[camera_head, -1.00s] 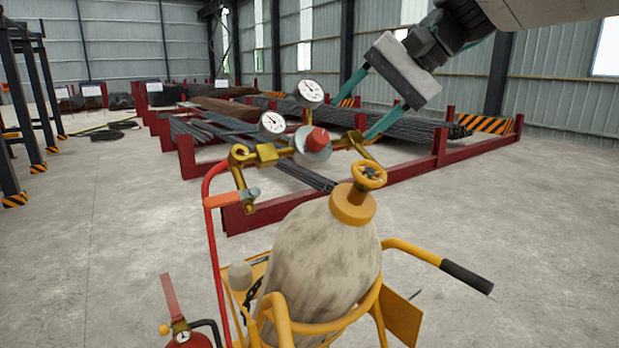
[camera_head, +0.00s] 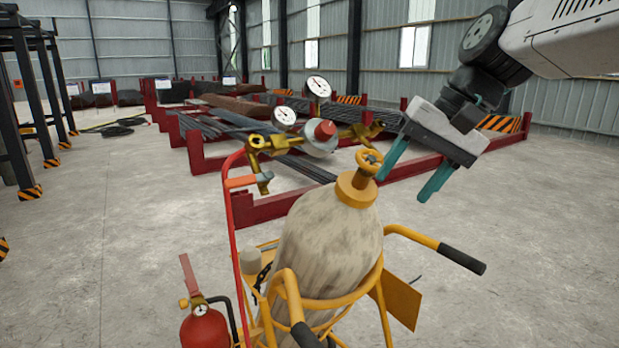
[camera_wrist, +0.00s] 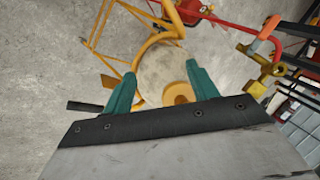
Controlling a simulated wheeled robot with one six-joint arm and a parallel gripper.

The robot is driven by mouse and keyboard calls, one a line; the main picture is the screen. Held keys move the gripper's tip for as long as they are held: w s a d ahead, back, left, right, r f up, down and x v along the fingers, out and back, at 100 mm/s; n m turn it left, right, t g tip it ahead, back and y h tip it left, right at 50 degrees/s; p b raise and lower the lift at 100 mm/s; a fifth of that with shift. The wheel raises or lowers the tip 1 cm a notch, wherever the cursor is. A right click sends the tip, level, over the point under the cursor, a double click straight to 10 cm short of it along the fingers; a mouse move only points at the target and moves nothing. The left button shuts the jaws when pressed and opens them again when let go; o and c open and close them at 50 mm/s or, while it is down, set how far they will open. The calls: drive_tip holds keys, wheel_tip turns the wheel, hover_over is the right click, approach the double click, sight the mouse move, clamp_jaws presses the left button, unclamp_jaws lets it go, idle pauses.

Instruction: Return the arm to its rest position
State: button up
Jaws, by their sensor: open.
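My gripper (camera_head: 408,181) is open, with its two teal fingers apart and nothing between them. In the head view it hangs at the upper right, to the right of the gas cylinder's yellow valve (camera_head: 368,160). The pale, stained gas cylinder (camera_head: 330,245) stands on a yellow cart (camera_head: 408,300). A brass regulator with two white gauges (camera_head: 318,87) and a red knob (camera_head: 325,130) sits at its top. In the wrist view my gripper (camera_wrist: 160,85) shows both fingers over the cylinder (camera_wrist: 163,70), without visible contact.
A red fire extinguisher (camera_head: 205,328) stands at the lower left by the cart. Red racks (camera_head: 265,207) with rebar (camera_head: 290,160) lie behind. Black frames with striped feet (camera_head: 30,192) stand at the far left.

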drive_tip(key=s+d+f+h, duration=0.1)
drive_tip(key=s+d+f, duration=0.2)
drive_tip(key=s+f, duration=0.2)
drive_tip(key=s+d+f+n+h, duration=0.1)
drive_tip(key=s+d+f, duration=0.3)
drive_tip(key=s, duration=0.4)
drive_tip(key=s+d+f+h, duration=0.3)
drive_tip(key=s+d+f, duration=0.1)
drive_tip(key=s, duration=0.3)
drive_tip(key=shift+d+f, duration=0.25)
drive_tip(key=shift+f, duration=0.55)
